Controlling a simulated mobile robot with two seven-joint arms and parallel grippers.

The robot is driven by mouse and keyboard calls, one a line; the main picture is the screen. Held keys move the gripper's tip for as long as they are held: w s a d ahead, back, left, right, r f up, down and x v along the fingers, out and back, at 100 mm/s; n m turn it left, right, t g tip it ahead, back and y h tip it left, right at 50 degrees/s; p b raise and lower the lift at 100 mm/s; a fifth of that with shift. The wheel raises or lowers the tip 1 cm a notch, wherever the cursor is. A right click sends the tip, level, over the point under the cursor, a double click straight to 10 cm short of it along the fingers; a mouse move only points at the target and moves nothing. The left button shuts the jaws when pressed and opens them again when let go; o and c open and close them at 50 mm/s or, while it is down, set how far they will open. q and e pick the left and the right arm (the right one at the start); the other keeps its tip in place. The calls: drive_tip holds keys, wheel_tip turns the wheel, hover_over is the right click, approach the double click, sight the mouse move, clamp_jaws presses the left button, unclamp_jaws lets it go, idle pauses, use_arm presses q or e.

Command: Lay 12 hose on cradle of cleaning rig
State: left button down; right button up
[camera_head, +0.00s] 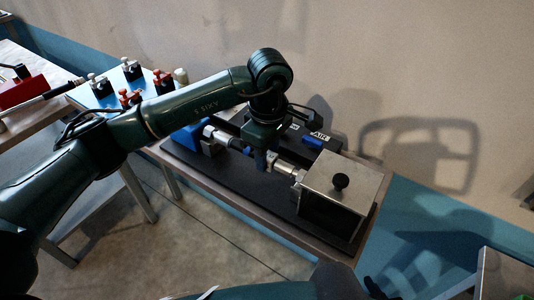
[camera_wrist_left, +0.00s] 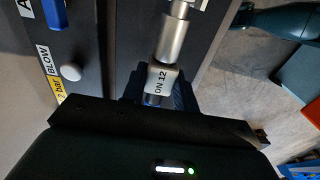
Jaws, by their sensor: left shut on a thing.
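The cleaning rig (camera_head: 283,207) is a dark base on a table, with a metal box at its right end and a blue block at its left. My left gripper (camera_head: 262,162) reaches down over the rig between these ends. It is shut on the hose (camera_wrist_left: 160,82), a piece with a white "DN 12" label and a silver metal end. In the head view, silver fittings show on both sides of the gripper, in line with it. The cradle is hidden beneath the gripper, so I cannot tell whether the hose touches it. My right gripper is not in view.
The metal box (camera_head: 338,188) has a black knob on top. A panel behind carries an "AIR" label (camera_head: 320,136) and a blue part; a "BLOW" label (camera_wrist_left: 48,61) shows at the wrist. At left, a light blue mat (camera_head: 101,97) holds several fittings, beside a red box (camera_head: 22,91).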

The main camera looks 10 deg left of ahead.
use_arm(q)
drive_tip(key=shift+f+b, duration=0.5)
drive_tip(key=shift+b, duration=0.1)
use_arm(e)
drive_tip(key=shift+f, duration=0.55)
use_arm(q)
drive_tip(key=c, duration=1)
unclamp_jaws()
wheel_tip(320, 180, up, 3)
drive_tip(key=shift+f, duration=0.2)
wheel_tip(320, 180, up, 11)
drive_tip(key=b, duration=0.1)
drive_tip(key=shift+d+f, duration=0.15)
drive_tip(key=shift+f, duration=0.05)
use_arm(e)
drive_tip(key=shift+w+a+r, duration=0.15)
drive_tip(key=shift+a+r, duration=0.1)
use_arm(q)
drive_tip(key=shift+s, duration=0.1)
